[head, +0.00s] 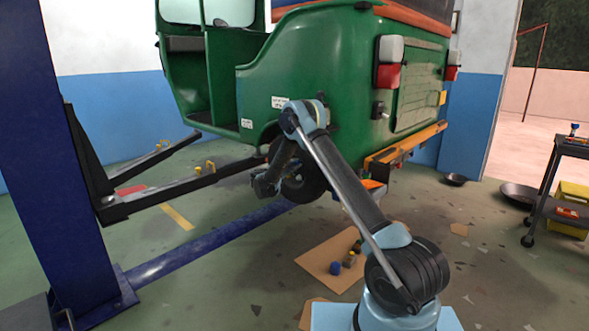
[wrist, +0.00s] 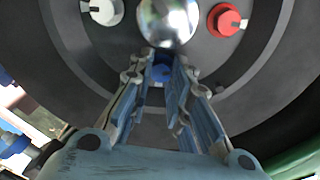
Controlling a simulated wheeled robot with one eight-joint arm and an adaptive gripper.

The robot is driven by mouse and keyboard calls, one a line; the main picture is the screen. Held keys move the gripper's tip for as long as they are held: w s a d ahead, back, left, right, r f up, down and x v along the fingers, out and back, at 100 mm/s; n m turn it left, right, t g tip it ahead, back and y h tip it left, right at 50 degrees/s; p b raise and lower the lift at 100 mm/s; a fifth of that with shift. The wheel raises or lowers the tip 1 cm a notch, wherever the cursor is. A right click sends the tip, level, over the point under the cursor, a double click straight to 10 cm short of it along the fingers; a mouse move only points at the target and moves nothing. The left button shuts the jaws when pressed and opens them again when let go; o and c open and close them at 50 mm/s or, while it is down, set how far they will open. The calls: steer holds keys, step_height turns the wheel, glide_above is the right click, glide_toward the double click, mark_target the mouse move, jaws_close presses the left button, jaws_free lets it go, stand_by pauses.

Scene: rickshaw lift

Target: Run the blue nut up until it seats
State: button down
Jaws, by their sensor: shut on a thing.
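In the wrist view, the blue nut (wrist: 161,73) sits between the fingertips of my gripper (wrist: 163,62). The fingers are shut on it, low on the dark wheel (wrist: 65,50), just below the shiny chrome hub cap (wrist: 168,20). A white nut (wrist: 103,10) is at the upper left and a red nut (wrist: 228,20) at the upper right of the wheel face. The fingers hide the blue nut's sides, and its gap to the wheel cannot be told. In the head view, my arm reaches the wheel (head: 303,188) under the green rickshaw (head: 330,80); the blue nut is hidden there.
The rickshaw is raised beside a blue lift post (head: 75,150) with black lift arms (head: 190,183). Cardboard (head: 318,268) with small parts, including a blue one (head: 335,268), lies on the floor. A dark cart (head: 565,170) stands at the far right.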

steer(key=shift+s+f+m, duration=0.15)
steer(key=shift+m, duration=1.55)
steer(key=shift+d, duration=0.1)
steer(key=c, duration=1.8)
jaws_free()
steer(key=shift+o, duration=0.2)
steer(key=v, duration=1.2)
